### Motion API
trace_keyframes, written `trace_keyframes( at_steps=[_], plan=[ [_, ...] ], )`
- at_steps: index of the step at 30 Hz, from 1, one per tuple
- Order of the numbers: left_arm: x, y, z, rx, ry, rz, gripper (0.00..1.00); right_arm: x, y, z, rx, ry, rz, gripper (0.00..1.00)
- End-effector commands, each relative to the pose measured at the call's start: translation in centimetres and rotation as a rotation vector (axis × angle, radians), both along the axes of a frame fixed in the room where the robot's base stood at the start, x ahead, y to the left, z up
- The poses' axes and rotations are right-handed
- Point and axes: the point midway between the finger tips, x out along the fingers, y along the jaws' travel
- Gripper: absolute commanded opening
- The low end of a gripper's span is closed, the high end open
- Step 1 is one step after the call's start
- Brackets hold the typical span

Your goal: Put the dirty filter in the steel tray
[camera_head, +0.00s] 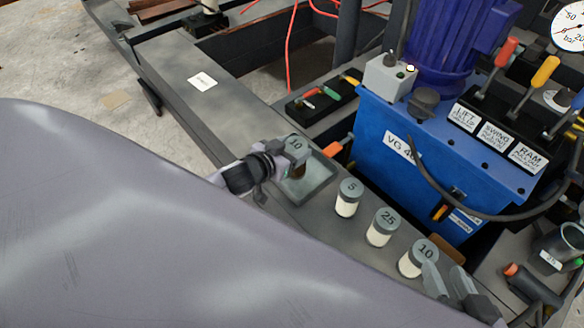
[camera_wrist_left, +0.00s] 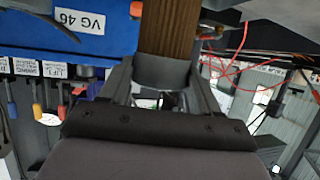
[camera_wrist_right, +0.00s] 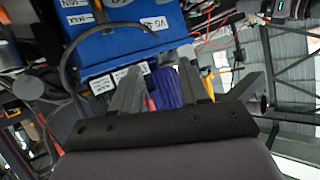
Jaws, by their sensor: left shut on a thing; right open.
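The dirty filter (camera_head: 299,170) has a brown body and a grey cap marked 10. My left gripper (camera_head: 285,162) is shut on it and holds it upright over the steel tray (camera_head: 322,186). I cannot tell whether its base touches the tray floor. In the left wrist view the brown pleated body (camera_wrist_left: 166,28) shows between the fingers. The steel tray is shallow, grey and partly hidden by the filter and gripper. My right gripper (camera_head: 446,277) is open and empty, beside the white filter marked 10 (camera_head: 414,262).
White filters marked 5 (camera_head: 346,203) and 25 (camera_head: 379,233) stand in a row on the grey beam (camera_head: 215,105). The blue VG 46 tank (camera_head: 400,165) with levers stands behind them. A black tool holder (camera_head: 322,103) lies behind the tray. A can (camera_head: 560,245) stands at right.

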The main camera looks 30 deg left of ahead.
Motion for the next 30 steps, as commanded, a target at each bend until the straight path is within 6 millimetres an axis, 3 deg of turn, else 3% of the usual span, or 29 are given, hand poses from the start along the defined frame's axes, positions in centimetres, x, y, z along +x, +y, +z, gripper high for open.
trace_keyframes(
  at_steps=[12,26,27,28,30],
  plan=[
    [0.1,0.0,-4.9,-0.001,-0.004,0.000,0.04,0.6,2.0,-0.8,0.128,0.005,0.036,0.45],
    [0.1,0.0,-5.5,-0.001,-0.004,0.000,0.04,0.6,2.3,-0.8,0.152,0.010,0.043,0.45],
    [0.1,0.0,-5.5,0.000,-0.002,0.001,0.75,0.6,2.3,-0.6,0.152,0.010,0.043,0.45],
    [0.1,0.0,-5.4,0.000,-0.002,0.000,0.85,0.6,2.3,-0.6,0.152,0.010,0.043,0.45],
    [0.0,0.0,-5.4,0.000,-0.002,0.000,0.87,0.6,2.3,-0.6,0.152,0.010,0.043,0.45]
  ],
)
